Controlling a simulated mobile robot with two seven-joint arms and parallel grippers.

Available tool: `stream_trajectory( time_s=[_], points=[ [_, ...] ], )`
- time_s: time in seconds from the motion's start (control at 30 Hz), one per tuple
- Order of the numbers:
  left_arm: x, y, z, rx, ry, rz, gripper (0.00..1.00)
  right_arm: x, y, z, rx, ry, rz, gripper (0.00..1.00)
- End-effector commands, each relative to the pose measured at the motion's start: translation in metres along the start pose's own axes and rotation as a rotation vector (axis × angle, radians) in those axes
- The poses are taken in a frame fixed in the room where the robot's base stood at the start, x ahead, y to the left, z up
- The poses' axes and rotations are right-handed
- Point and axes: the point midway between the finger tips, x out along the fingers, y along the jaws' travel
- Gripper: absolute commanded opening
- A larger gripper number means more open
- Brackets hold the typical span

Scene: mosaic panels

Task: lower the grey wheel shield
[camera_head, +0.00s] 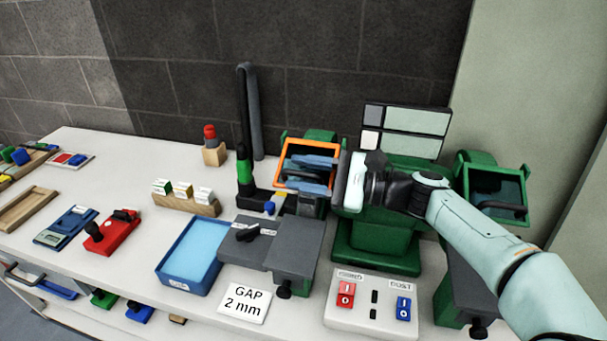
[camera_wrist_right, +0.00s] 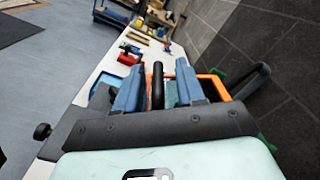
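The grinder's left shield (camera_head: 283,168) has an orange frame around a clear pane and a dark handle bar. The orange frame also shows behind the fingers in the wrist view (camera_wrist_right: 217,88). My right gripper (camera_head: 306,172) reaches in from the right, in front of this shield. In the wrist view its two blue fingers (camera_wrist_right: 158,92) stand apart with the black handle bar (camera_wrist_right: 158,75) between them and visible gaps on both sides. The grinder's right shield (camera_head: 496,178) has a green frame and a dark handle. I cannot tell which shield covers the grey wheel. My left gripper is not in view.
The green grinder body (camera_head: 375,240) stands behind a white switch box (camera_head: 372,305). A black lamp post (camera_head: 245,120) rises left of the orange frame. A blue water tray (camera_head: 192,255), a grey tool rest (camera_head: 290,255) and a "GAP 2 mm" card (camera_head: 244,302) lie in front.

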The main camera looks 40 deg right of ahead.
Motion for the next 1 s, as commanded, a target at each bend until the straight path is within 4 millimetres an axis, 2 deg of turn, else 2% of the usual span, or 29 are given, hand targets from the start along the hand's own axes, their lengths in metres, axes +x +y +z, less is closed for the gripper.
stream_trajectory(
  time_s=[0.33, 0.47, 0.57, 0.87, 1.0],
  points=[
    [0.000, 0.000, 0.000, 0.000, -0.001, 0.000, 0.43, 0.001, 0.002, 0.001, 0.002, -0.004, 0.006, 0.38],
    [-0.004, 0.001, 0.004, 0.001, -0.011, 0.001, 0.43, 0.001, -0.003, 0.008, -0.001, -0.005, 0.006, 0.38],
    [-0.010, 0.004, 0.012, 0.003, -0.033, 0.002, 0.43, 0.001, -0.013, 0.020, -0.003, -0.006, 0.006, 0.38],
    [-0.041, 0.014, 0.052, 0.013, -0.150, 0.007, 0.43, 0.001, -0.058, 0.079, -0.004, -0.007, 0.003, 0.38],
    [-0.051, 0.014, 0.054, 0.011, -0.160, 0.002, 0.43, 0.002, -0.079, 0.106, -0.004, -0.005, 0.003, 0.38]
  ],
)
